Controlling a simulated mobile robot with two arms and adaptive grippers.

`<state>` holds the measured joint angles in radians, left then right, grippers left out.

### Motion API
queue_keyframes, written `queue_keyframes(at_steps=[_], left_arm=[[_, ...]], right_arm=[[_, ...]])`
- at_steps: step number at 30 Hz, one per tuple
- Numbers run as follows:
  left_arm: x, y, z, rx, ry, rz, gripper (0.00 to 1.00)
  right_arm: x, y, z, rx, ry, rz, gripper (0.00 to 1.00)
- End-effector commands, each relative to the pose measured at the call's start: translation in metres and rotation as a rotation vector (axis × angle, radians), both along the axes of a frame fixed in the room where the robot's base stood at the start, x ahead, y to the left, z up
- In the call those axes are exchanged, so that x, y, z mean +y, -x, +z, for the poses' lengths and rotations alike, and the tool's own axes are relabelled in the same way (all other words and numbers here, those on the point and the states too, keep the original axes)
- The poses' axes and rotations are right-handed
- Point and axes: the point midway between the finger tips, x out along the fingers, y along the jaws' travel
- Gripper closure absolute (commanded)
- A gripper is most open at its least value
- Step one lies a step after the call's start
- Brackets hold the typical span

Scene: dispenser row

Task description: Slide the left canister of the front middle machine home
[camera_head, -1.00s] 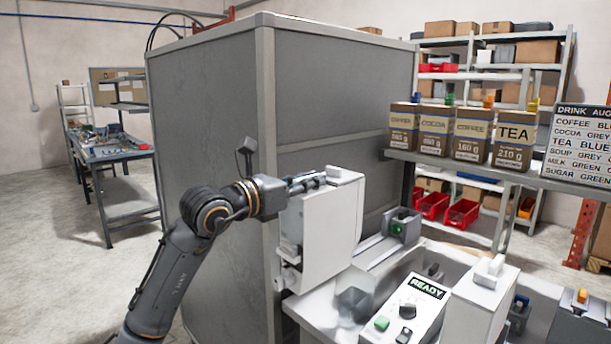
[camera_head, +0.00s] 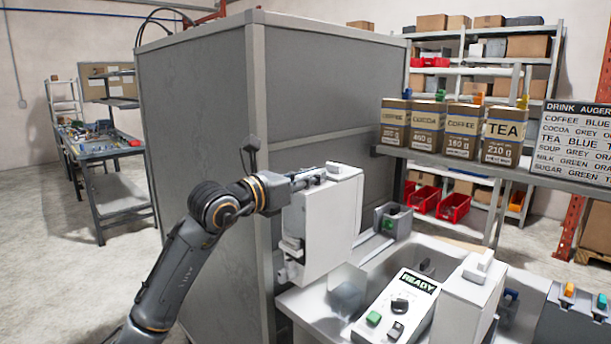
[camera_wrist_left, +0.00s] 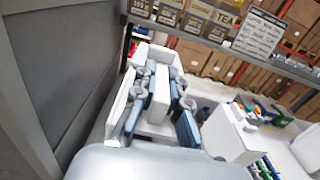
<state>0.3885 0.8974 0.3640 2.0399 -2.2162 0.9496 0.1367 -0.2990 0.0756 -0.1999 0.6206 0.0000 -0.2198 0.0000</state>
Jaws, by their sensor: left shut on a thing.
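My left gripper (camera_head: 312,178) is shut on the top grip of a tall white canister (camera_head: 320,230), which hangs nearly upright with a spout low on its left side. In the left wrist view the fingers (camera_wrist_left: 158,92) close around a pale grip on the canister's white top (camera_wrist_left: 153,53). The canister is over the left part of the machine, beside the steel bed (camera_head: 335,300). I cannot tell whether its bottom touches the bed. The machine's sloping panel (camera_head: 392,310) reads READY. My right gripper is not in view.
A second white canister (camera_head: 470,295) stands right of the panel. A tall grey cabinet (camera_head: 200,130) stands close behind and left of my arm. A small grey block with a green face (camera_head: 392,222) sits behind the bed.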

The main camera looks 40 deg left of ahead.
Motion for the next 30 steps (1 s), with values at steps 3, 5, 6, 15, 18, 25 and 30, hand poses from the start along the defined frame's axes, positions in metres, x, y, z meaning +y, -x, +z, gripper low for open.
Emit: queue_keyframes(at_steps=[3, 5, 6, 15, 18, 25, 30], left_arm=[[0.000, -0.008, 0.004, -0.005, 0.000, 0.001, 1.00], [-0.001, -0.012, 0.004, -0.005, 0.000, 0.000, 1.00], [-0.001, -0.015, 0.004, -0.006, -0.001, 0.000, 1.00], [-0.002, -0.035, 0.003, -0.006, 0.001, 0.000, 1.00], [-0.003, -0.041, 0.003, -0.005, 0.000, 0.000, 1.00], [-0.004, -0.048, 0.002, -0.006, -0.003, 0.000, 1.00], [-0.004, -0.048, 0.001, -0.006, -0.003, 0.000, 1.00]], right_arm=[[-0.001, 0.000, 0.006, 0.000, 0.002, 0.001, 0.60], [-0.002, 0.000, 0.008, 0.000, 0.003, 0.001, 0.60], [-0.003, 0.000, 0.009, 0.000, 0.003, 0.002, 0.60], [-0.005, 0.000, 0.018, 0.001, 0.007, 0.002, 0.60], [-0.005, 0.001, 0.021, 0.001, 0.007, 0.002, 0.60], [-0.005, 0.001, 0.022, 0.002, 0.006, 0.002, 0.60], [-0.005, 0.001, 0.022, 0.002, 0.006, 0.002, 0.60]])
